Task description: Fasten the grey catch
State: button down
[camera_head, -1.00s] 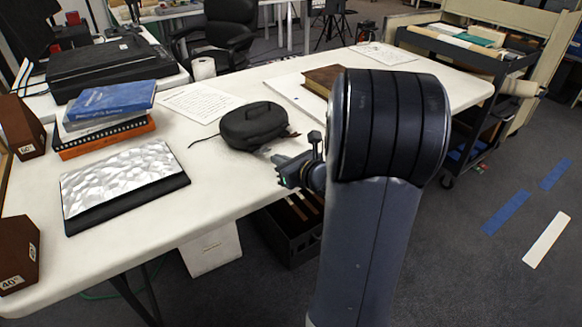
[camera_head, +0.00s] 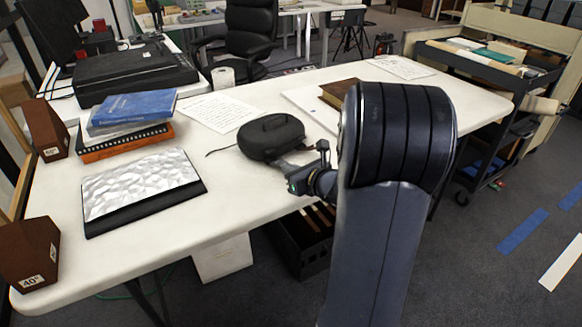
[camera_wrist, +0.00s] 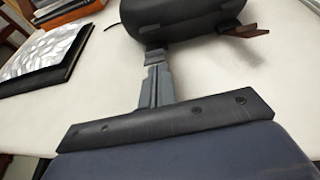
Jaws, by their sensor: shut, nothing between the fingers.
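A black rounded case (camera_head: 270,138) lies on the white table, near its front edge; it also shows at the top of the wrist view (camera_wrist: 178,14). My gripper (camera_wrist: 156,62) is shut, and its narrow grey fingers point at the near side of the case. The fingertips look very close to the case; I cannot tell whether they touch. A small brown piece (camera_wrist: 246,31) sticks out at the case's right side. I cannot make out a grey catch apart from my grey fingers; it may be hidden behind them.
A silver-topped black folder (camera_head: 140,184) and a stack of books (camera_head: 125,122) lie to the left. Paper sheets (camera_head: 213,111) and a brown book (camera_head: 338,92) lie behind. Brown angled blocks (camera_head: 30,252) stand at the left edge. Bare tabletop surrounds the case.

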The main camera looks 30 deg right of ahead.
aim_at(282, 162)
jog(key=shift+w+r+g+p, duration=0.1)
jog(key=shift+r+g+p, duration=0.3)
jog(key=shift+p, duration=0.95)
jog(key=r+p, duration=0.1)
jog(key=p, duration=0.1)
jog(key=g+p, duration=0.1)
jog(key=p, duration=0.2)
jog(key=shift+w+a+r+g+p, duration=0.1)
jog(key=shift+w+r+g+p, duration=0.15)
jog(key=shift+r+g+p, duration=0.1)
jog(key=g+p, duration=0.1)
jog(key=p, duration=0.3)
jog(key=w+r+g+p, duration=0.1)
jog(key=p, duration=0.3)
jog(key=shift+r+h, duration=0.2)
jog(key=shift+h, duration=0.1)
jog(key=g+p, duration=0.1)
jog(key=p, duration=0.3)
jog(key=w+r+g+p, duration=0.1)
jog(key=p, duration=0.4)
jog(key=shift+w+a+g+h, duration=0.15)
jog(key=shift+a+g+h, duration=0.05)
jog(key=shift+g+h, duration=0.15)
jog(key=w+p, duration=0.1)
jog(key=p, duration=0.2)
jog(key=shift+r, duration=0.15)
jog(key=shift+f, duration=0.2)
jog(key=shift+r, duration=0.1)
jog(key=shift+r+p, duration=0.55)
jog(key=shift+r, duration=0.2)
